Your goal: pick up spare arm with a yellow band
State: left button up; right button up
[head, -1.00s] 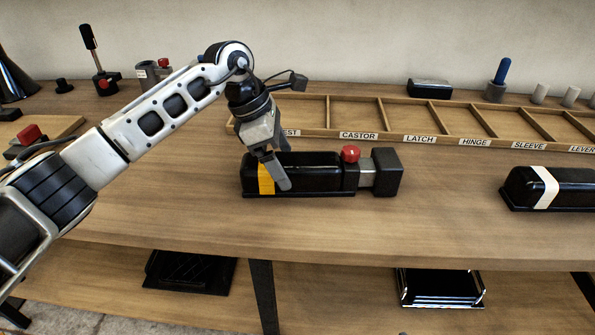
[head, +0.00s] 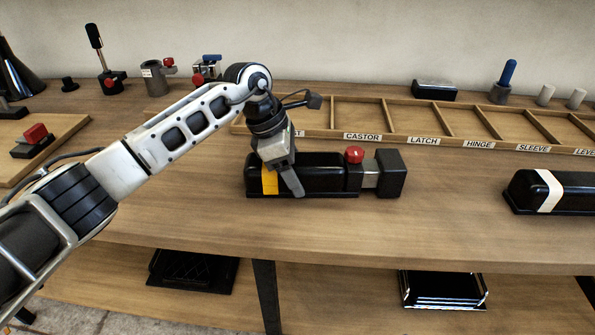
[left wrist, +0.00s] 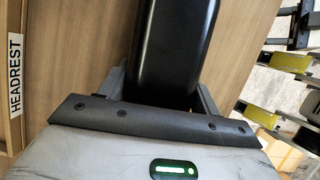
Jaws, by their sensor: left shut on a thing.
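The spare arm with a yellow band (head: 320,174) is a long black padded piece with a red knob and a square black end block. It lies on the workbench in the head view, its yellow band (head: 269,181) near the left end. My left gripper (head: 289,184) is shut on it from above, just by the band, with one finger down the near side. In the left wrist view the black arm (left wrist: 176,45) sits between the two fingers. The far finger is hidden in the head view. My right gripper is not in view.
A second black arm with a white band (head: 545,192) lies to the right. A labelled wooden sorting tray (head: 410,138) stands behind. A wooden board with a red-topped block (head: 35,137) is at left. The bench front (head: 400,235) is clear.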

pick_arm(q)
jog(key=shift+w+r, duration=0.1)
jog(key=shift+r, duration=0.6)
jog(key=s+d+r+b, duration=0.1)
jog(key=s+r+b, duration=0.1)
jog(key=s+r, duration=0.9)
jog(key=s, duration=0.3)
jog(key=shift+d+r, duration=0.15)
jog(key=shift+r, duration=0.2)
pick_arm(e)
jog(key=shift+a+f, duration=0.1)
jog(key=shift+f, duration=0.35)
